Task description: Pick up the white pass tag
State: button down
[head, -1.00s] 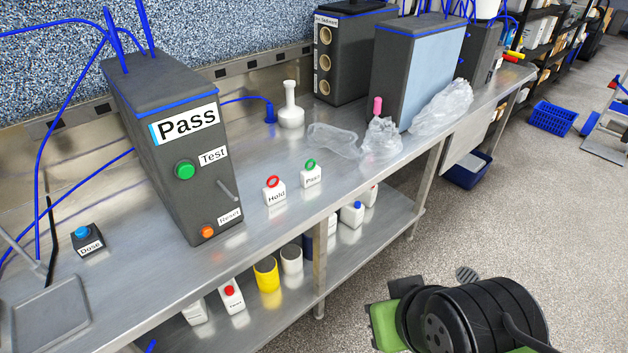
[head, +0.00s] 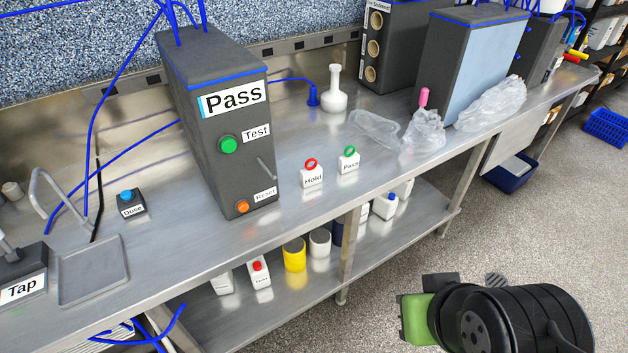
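The white pass tag (head: 348,161) stands on the steel bench (head: 330,205), a small white block lettered "Pass" with a green ring on top. To its left stands a similar white hold tag (head: 312,174) with a red ring. Both are right of the dark grey test machine (head: 218,130), whose display reads "Pass". My arm shows as a black and green part at the lower right, apart from the bench and well away from the tag. My gripper's fingers are not in view.
Crumpled clear bags (head: 424,130) and a white flask (head: 334,92) stand behind the tags. A lower shelf (head: 318,280) holds a yellow cup (head: 294,254) and several bottles. A Tap box (head: 22,280) and Dose button (head: 128,203) are at the left. Floor is open at the right.

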aim_at(349, 162)
jog(key=i+l+u, duration=0.15)
jog(key=i+u, duration=0.25)
jog(key=i+l+u, duration=0.15)
jog(key=u, duration=0.2)
jog(key=i+l+u, duration=0.2)
jog(key=l+u, duration=0.2)
jog(key=i+l+u, duration=0.2)
jog(key=l+u, duration=0.2)
jog(key=j, duration=0.1)
